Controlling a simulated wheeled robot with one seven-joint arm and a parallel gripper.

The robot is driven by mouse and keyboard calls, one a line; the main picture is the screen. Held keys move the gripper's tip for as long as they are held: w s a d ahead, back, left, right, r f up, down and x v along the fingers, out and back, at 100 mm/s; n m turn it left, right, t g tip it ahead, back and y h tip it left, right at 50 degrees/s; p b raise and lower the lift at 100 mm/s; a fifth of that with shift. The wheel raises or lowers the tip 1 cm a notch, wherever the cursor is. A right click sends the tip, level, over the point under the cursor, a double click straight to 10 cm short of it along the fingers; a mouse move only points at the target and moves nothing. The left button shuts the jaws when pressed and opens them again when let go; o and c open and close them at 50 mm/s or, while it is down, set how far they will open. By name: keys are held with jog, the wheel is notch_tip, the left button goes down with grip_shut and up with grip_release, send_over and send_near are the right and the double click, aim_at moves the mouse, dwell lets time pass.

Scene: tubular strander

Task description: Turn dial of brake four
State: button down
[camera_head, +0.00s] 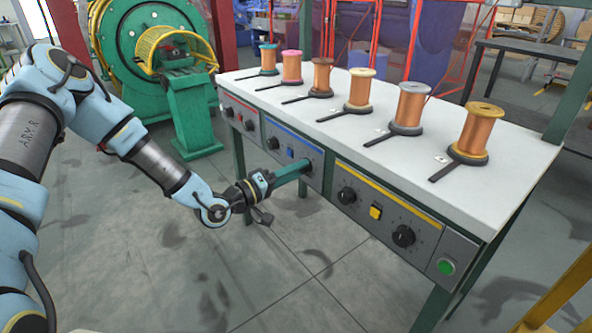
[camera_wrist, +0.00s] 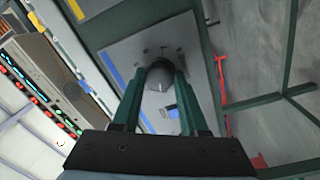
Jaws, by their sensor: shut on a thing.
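The dial (camera_wrist: 160,74) is a dark round knob with a white pointer mark, on the grey plate (camera_wrist: 128,50) of the middle panel (camera_head: 279,129) with the blue stripe. It is the right-hand dial there; in the head view my fingers largely hide it. My gripper (camera_head: 303,167) reaches the panel from the front left. In the wrist view its two green fingers (camera_wrist: 165,80) are shut on the dial, one on each side. The panel's left dial (camera_head: 272,143) and blue button (camera_head: 290,153) are beside my fingers.
A yellow-striped panel (camera_head: 375,203) with two dials, a yellow button and a green button is to the right. A red-striped panel (camera_head: 238,113) is to the left. Several wire spools stand on the white tabletop (camera_head: 500,140). A green machine (camera_head: 130,50) stands behind. Floor in front is clear.

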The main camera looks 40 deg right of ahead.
jog(key=shift+n, duration=0.6)
jog(key=shift+c, duration=2.2)
grip_release()
jog(key=shift+a, duration=0.1)
jog(key=a, duration=1)
jog(key=shift+w+a+f, duration=0.25)
jog(key=shift+w+a, duration=0.1)
